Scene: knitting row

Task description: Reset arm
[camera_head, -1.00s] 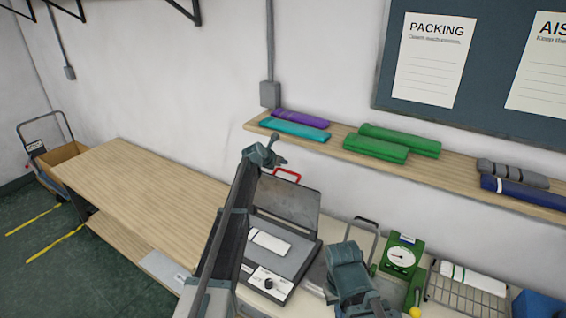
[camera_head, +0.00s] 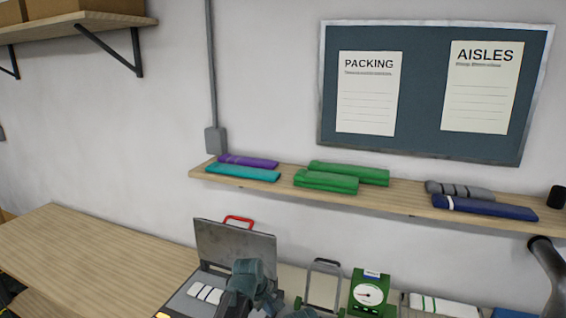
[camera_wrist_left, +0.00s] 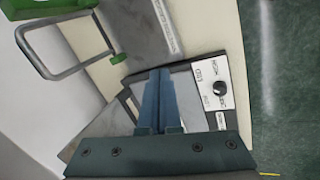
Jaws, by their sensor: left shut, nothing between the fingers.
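My left gripper (camera_head: 250,284) is a teal-grey shape low in the head view, in front of the grey case with its lid raised (camera_head: 236,246). In the left wrist view its two fingers (camera_wrist_left: 158,100) lie together, shut with nothing between them. They are over the edge of the case, left of its white control panel (camera_wrist_left: 210,76) with a black knob. In the head view the fingertips are hard to make out. My right gripper does not show in either view.
A metal wire frame (camera_head: 322,285) and a green dial scale (camera_head: 369,294) stand right of the case. The wooden table (camera_head: 90,250) at left is bare. A wall shelf (camera_head: 395,206) holds several rolled or folded cloths. A dark curved post (camera_head: 547,268) is at right.

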